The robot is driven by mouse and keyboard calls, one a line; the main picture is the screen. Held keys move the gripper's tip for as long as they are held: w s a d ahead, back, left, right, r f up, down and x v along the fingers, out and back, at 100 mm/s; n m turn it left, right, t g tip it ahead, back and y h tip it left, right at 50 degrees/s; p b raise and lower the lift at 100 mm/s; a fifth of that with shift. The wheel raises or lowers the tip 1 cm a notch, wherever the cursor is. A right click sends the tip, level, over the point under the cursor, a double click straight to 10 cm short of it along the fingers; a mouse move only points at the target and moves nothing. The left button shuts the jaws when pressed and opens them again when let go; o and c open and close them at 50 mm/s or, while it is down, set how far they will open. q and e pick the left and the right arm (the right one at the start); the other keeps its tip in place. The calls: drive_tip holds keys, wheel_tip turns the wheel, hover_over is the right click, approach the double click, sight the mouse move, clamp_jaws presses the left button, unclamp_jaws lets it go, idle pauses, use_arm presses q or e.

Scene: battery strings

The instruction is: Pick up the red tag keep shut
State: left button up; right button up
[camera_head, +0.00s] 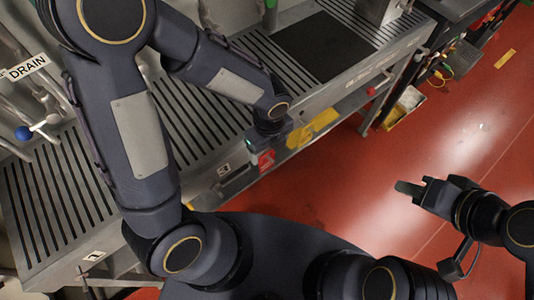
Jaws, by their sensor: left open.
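A small red tag (266,159) shows at the front side of the slotted metal bench, just below my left gripper (262,146). Its lettering is too small to read. My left gripper is open and points down at the bench's front edge, right above the tag. The gripper hides part of the tag, and I cannot tell whether the fingers touch it. My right gripper (408,188) is out over the red floor at the right, far from the tag. Its finger gap is not clear.
The slotted metal bench (228,118) runs from lower left to upper right, with a dark mat (326,47) on it. A yellow panel (312,128) is beside the tag. Pipes with a DRAIN label (27,67) stand at the left. The red floor (350,185) is open.

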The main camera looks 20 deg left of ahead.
sight(267, 154)
use_arm(q)
drive_tip(key=f, duration=0.7)
drive_tip(key=shift+s+a+f+b, duration=0.1)
drive_tip(key=shift+a+f+b, duration=0.05)
drive_tip(key=shift+a+b, duration=0.15)
use_arm(e)
drive_tip(key=shift+f, duration=0.35)
use_arm(q)
drive_tip(key=shift+c, duration=0.2)
drive_tip(key=c, duration=1)
drive_tip(key=shift+d+r, duration=0.1)
drive_tip(key=shift+r, duration=0.15)
use_arm(e)
drive_tip(key=shift+r, duration=0.15)
use_arm(q)
drive_tip(key=shift+r+p, duration=0.6)
drive_tip(key=shift+s+f, duration=0.1)
use_arm(e)
drive_tip(key=shift+s+a+r, duration=0.2)
drive_tip(key=shift+a+r, duration=0.2)
